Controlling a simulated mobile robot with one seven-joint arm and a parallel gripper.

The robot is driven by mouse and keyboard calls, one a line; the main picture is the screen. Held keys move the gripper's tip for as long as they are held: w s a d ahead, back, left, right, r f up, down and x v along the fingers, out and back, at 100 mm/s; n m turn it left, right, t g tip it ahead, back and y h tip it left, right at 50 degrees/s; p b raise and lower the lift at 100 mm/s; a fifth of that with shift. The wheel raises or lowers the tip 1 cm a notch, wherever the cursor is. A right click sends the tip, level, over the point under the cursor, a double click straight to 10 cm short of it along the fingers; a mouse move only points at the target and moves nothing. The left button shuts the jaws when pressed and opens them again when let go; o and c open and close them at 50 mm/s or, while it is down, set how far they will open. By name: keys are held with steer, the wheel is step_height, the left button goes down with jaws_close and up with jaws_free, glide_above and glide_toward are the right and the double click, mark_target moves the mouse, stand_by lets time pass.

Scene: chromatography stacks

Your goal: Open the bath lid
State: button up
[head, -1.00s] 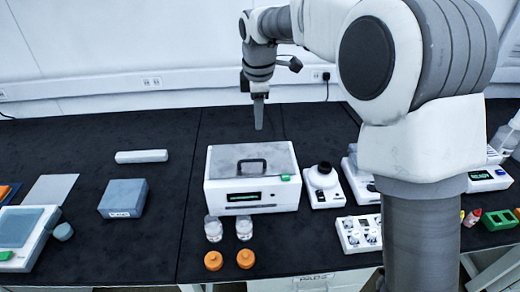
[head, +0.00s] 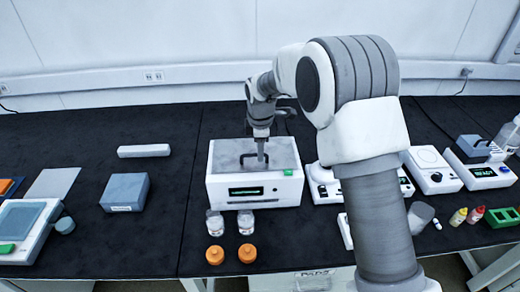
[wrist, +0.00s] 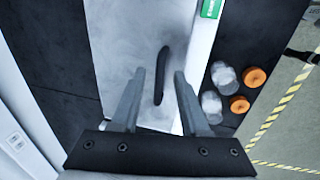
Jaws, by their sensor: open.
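The bath (head: 218,191) is a white box with a small dark display on its front. Its grey lid (head: 225,152) is shut and carries a dark arched handle (head: 246,158). My gripper (head: 261,158) points down over the lid, at the handle. In the wrist view the handle (wrist: 161,72) appears in the gap between the two open fingers of my gripper (wrist: 158,78), with nothing clamped. I cannot tell how far the fingertips are above the lid. My gripper partly hides the handle in the head view.
Two clear jars (head: 245,222) and two orange caps (head: 247,255) stand in front of the bath. A blue-grey box (head: 125,192) and a white bar (head: 143,151) lie to its left. White instruments (head: 432,170) stand to the right, partly behind my arm. Bench is clear between blue-grey box and bath.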

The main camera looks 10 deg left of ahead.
steer(key=shift+f, duration=0.2)
steer(key=shift+c, duration=0.2)
jaws_close()
stand_by(1.2)
